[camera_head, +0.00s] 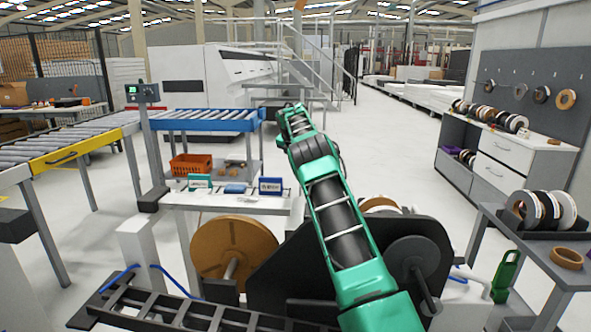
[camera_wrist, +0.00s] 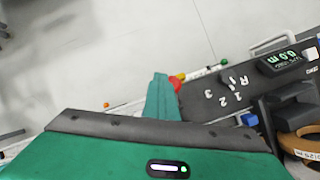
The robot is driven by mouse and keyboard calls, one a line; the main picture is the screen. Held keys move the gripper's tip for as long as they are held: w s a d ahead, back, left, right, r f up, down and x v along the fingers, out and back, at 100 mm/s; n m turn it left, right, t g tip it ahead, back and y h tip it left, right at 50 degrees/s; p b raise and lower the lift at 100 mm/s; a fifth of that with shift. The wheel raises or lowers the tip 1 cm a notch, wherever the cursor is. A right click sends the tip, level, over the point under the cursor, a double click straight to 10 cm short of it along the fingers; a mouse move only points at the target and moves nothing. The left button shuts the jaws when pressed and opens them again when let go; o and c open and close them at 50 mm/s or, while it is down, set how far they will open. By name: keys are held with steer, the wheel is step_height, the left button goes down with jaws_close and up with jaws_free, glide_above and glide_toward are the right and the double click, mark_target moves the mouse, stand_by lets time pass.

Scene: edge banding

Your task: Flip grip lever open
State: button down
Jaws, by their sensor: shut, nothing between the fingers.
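My gripper (camera_wrist: 163,98) shows in the wrist view as a green finger pointing up past the dark edge of its green housing. It is shut and holds nothing. Just beyond its tip are a small red part (camera_wrist: 180,77) and a yellow part (camera_wrist: 172,84), partly hidden by the finger. I cannot tell whether they touch it, or which part is the grip lever. The dark machine panel (camera_wrist: 222,92) to the right bears the digits 1, 2, 3. In the head view my green arm crosses the edge-banding machine (camera_head: 290,270); my gripper cannot be made out there.
In the wrist view a 0.0 m display (camera_wrist: 285,57), a blue button (camera_wrist: 250,119) and a brown roll (camera_wrist: 297,146) lie right. In the head view a large brown reel (camera_head: 225,240) stands left of my arm, and a cart with rolls (camera_head: 560,258) stands right.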

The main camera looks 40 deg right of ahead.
steer(key=v, duration=1)
steer(key=shift+w+r, duration=0.15)
steer(key=shift+w, duration=0.1)
steer(key=shift+d, duration=0.15)
